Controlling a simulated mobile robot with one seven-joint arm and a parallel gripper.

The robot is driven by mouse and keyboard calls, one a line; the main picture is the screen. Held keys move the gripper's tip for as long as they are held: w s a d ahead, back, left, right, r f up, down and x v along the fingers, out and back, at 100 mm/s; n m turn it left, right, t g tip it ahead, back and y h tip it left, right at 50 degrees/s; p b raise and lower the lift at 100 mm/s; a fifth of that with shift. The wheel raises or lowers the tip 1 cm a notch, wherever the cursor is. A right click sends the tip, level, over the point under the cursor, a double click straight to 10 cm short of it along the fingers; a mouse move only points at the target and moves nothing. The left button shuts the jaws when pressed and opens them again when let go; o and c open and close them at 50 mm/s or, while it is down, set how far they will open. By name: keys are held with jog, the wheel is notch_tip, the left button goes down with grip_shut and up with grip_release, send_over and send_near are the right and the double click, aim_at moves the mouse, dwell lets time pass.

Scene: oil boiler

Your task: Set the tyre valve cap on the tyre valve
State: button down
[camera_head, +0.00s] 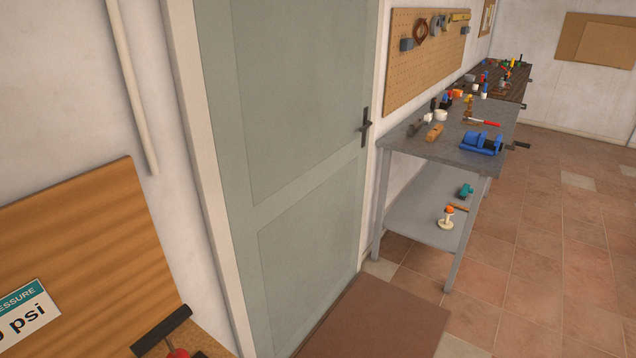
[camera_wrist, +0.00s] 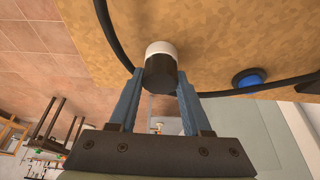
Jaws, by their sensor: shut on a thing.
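In the wrist view, my gripper (camera_wrist: 159,82) has its two blue-grey fingers shut on a short dark cylinder, which looks like the tyre valve cap (camera_wrist: 160,76). A pale round band (camera_wrist: 161,48) shows at the cylinder's far end; I cannot tell whether it belongs to the cap or is a separate piece behind it. The tyre valve cannot be made out for certain in either view; the held piece may hide it. My gripper is not clearly visible in the head view.
A black hose (camera_wrist: 112,38) curves close around the fingers before a tan wood surface (camera_wrist: 225,35). A blue disc in a dark ring (camera_wrist: 248,78) lies at right. In the head view are a wooden board (camera_head: 90,235), a black T-handle (camera_head: 161,331), a door (camera_head: 290,130) and a cluttered workbench (camera_head: 455,145).

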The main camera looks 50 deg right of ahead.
jog(key=shift+r, duration=0.15)
notch_tip(320, 180, up, 10)
jog(key=shift+f, duration=0.1)
dwell(0.6)
